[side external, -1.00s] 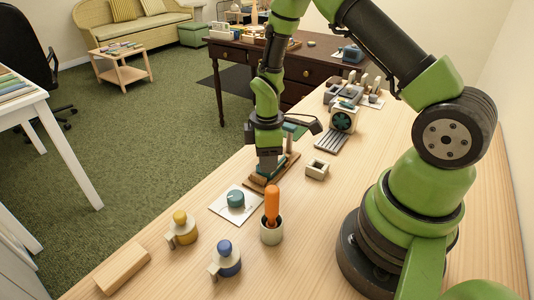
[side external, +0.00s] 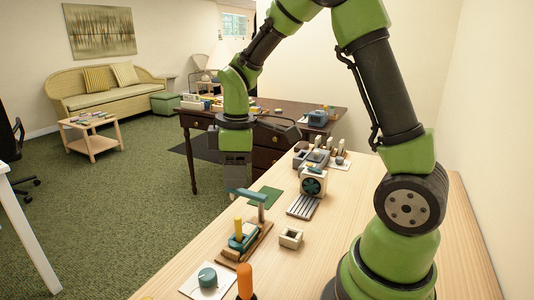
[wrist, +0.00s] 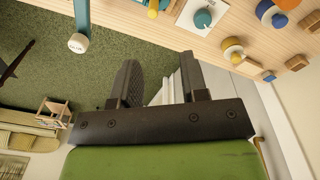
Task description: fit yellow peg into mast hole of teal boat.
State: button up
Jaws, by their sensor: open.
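The teal boat (side external: 243,239) rests on a wooden base (side external: 246,247) on the table. The yellow peg (side external: 239,227) stands upright at the boat, apparently in it; how deep it sits cannot be told. In the wrist view the peg's yellow top (wrist: 152,13) shows near the upper edge. My gripper (side external: 236,178) is open and empty, well above the boat and clear of the peg. Its two fingers (wrist: 165,88) show apart in the wrist view, with nothing between them.
A teal bar (side external: 248,194) on a wooden post stands close behind the boat, under my gripper. A teal knob on a white card (side external: 208,277), an orange handle (side external: 245,281) and a small square block (side external: 291,237) are nearby. The fan device (side external: 312,184) stands farther back.

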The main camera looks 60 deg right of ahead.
jog(key=s+a+r+m+t+y, duration=0.1)
jog(key=s+a+r+m+t, duration=0.2)
jog(key=s+r+m, duration=0.2)
jog(key=s+a+r+m+t+y, duration=0.1)
jog(key=s+a+r+m+t, duration=0.2)
jog(key=s+r, duration=0.4)
jog(key=s+a+m, duration=0.1)
jog(key=s+m, duration=0.1)
jog(key=shift+s+a+m, duration=0.15)
jog(key=shift+a+m, duration=0.1)
jog(key=shift+m, duration=0.05)
jog(key=shift+o, duration=0.3)
dwell(0.9)
